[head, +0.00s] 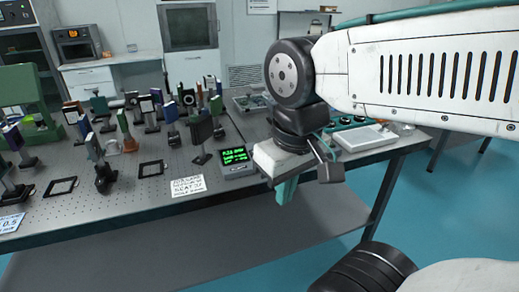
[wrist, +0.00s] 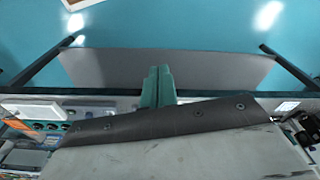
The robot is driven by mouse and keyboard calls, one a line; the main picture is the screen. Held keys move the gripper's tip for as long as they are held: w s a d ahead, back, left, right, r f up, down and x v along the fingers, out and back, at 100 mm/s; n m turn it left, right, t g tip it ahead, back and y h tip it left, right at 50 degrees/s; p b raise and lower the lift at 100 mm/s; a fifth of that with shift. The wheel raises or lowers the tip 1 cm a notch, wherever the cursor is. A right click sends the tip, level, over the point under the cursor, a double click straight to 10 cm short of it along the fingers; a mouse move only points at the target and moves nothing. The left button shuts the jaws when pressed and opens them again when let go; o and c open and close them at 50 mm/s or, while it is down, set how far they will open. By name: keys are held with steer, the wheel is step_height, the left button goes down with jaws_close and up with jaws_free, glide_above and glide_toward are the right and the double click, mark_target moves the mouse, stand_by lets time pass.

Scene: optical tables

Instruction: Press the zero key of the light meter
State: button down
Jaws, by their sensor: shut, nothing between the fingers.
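The light meter (head: 237,160) is a grey box with a lit green display, near the front edge of the optical table in the head view. Its keys are too small to make out there. My gripper (head: 285,192) has teal fingers pointing down, to the right of the meter and apart from it, by the table's front edge. The fingers (wrist: 158,84) are together and empty in the wrist view, over the lower shelf and floor. A small pale panel (wrist: 287,106) shows at the right there; I cannot tell if it is the meter.
The optical table (head: 140,195) holds several mounted optics left of the meter. A printed card (head: 187,186) lies left of the meter. A pale tray (head: 365,138) lies right of my gripper. Open blue floor (head: 440,200) lies to the right.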

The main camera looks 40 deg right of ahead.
steer(key=shift+w+a, duration=0.1)
steer(key=w+f+m+t+y, duration=0.1)
steer(key=w+m+t+y, duration=0.5)
steer(key=w, duration=1.4)
steer(key=w+d+f+m+t+h, duration=0.1)
steer(key=w+d+f+m+t, duration=0.1)
steer(key=w+d+m, duration=0.4)
steer(key=w+d+f+m+t+h, duration=0.1)
steer(key=w+d+f+m, duration=0.3)
steer(key=d, duration=0.9)
steer(key=w+m+t, duration=0.1)
steer(key=w+m, duration=0.1)
steer(key=m, duration=0.2)
steer(key=shift+d+f+m, duration=0.15)
steer(key=shift+f+m, duration=0.05)
steer(key=shift+m, duration=0.2)
steer(key=shift+f, duration=0.15)
steer(key=shift+w+d+f, duration=0.1)
steer(key=shift+w+f, duration=0.35)
steer(key=shift+f, duration=0.9)
steer(key=shift+w+d+f, duration=0.1)
steer(key=shift+w+f, duration=0.4)
steer(key=shift+f, duration=0.8)
steer(key=shift+w+d+f, duration=0.1)
steer(key=shift+w+f, duration=0.35)
steer(key=shift+f, duration=0.9)
steer(key=shift+f, duration=0.1)
